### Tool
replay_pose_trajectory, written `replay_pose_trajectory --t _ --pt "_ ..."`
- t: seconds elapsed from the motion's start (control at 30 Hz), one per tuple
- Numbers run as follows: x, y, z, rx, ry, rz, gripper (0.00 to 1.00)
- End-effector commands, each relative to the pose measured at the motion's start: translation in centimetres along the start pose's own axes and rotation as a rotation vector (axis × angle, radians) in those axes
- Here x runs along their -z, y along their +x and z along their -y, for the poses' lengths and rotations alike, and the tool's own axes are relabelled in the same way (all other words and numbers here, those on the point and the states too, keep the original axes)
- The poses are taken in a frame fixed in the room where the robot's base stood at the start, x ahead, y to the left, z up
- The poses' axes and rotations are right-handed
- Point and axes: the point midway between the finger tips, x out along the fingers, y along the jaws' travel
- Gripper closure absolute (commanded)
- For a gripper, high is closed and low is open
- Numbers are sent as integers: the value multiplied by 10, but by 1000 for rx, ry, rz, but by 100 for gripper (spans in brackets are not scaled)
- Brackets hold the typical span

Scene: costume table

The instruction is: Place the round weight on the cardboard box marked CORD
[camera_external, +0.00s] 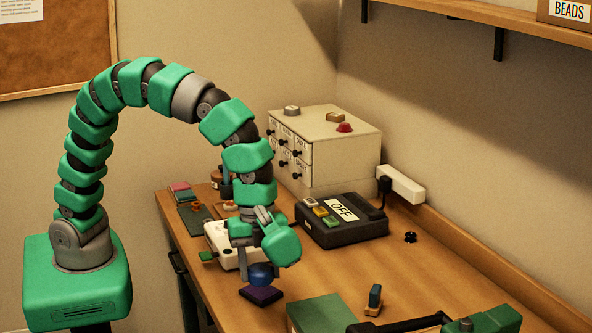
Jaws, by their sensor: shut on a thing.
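My gripper (261,274) points down over the table, shut on a dark blue rounded thing (262,271). That thing sits directly above a dark purple square block (260,295); I cannot tell whether the two are joined. I cannot tell for sure whether the blue thing is the round weight. A small grey round disc (291,111) lies on top of the drawer cabinet (345,160). No box marked CORD is readable in view. A cardboard box marked BEADS (570,12) stands on the wall shelf, cut off by the frame.
A black device marked OFF (342,226) stands right of my gripper, and a white device (222,243) stands close behind it. The table's right middle is mostly clear.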

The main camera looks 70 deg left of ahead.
Motion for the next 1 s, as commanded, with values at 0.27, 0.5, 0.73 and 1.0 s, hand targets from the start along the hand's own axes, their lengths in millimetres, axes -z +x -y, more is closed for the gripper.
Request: replay_pose_trajectory --t 0.27,0.5,0.73,1.0 --pt "26 7 32 0 1 0 85" --pt "46 12 58 1 1 -1 85" --pt "64 16 80 2 2 -3 85" --pt "82 21 101 0 2 -1 85"
